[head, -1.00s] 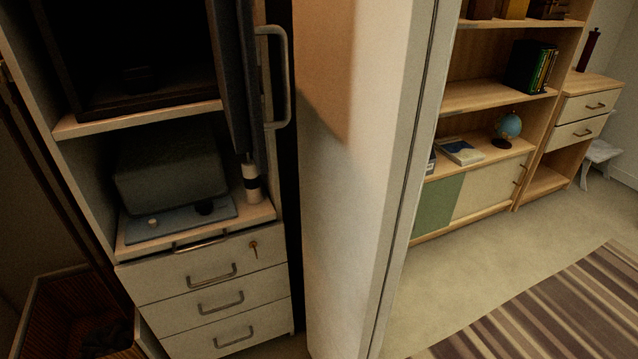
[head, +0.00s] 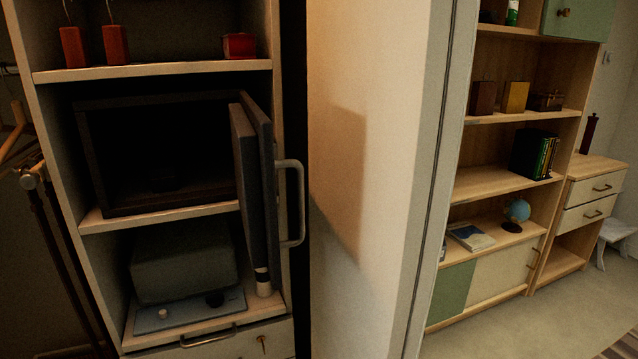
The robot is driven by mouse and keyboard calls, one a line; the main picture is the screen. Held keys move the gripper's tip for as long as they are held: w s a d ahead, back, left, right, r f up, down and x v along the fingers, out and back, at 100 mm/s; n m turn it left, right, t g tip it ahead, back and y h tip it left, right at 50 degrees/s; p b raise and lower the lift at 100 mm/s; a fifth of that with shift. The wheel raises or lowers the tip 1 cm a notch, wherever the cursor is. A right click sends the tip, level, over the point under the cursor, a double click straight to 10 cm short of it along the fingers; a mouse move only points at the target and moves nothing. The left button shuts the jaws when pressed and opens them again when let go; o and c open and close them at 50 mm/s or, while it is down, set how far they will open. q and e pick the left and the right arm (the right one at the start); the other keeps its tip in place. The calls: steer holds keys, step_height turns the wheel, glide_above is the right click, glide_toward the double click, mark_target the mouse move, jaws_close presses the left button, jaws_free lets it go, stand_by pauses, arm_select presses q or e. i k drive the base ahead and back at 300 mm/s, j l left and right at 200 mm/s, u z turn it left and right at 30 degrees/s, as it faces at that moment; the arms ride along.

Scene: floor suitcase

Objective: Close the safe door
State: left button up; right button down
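The safe (head: 165,150) is a dark box on the middle shelf of the cabinet at left in the head view. Its front is open and its inside is dark; a low dark object in it is too dim to make out. The safe door (head: 254,185) is a thick dark slab hinged at the right side of the safe. It stands open, swung out toward me and seen nearly edge-on. A grey bar handle (head: 292,203) shows on its right side. Neither of my grippers is in view.
A grey-green box (head: 182,265) and a blue-grey tray (head: 190,312) sit on the shelf below. Red objects (head: 115,44) stand on the shelf above. A pale wall panel (head: 365,180) stands right of the cabinet. A wooden bookshelf (head: 500,185) is farther right.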

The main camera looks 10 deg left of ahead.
mark_target(255, 165)
steer(key=k, duration=0.5)
steer(key=k+u, duration=0.15)
steer(key=u, duration=0.85)
steer(key=l+u, duration=0.25)
steer(key=i+l+u, duration=0.1)
steer(key=l+u, duration=0.2)
steer(key=l, duration=0.5)
steer(key=i+l, duration=0.15)
steer(key=l, duration=0.85)
steer(key=l+z, duration=0.25)
steer(key=z, duration=0.2)
steer(key=i, duration=0.05)
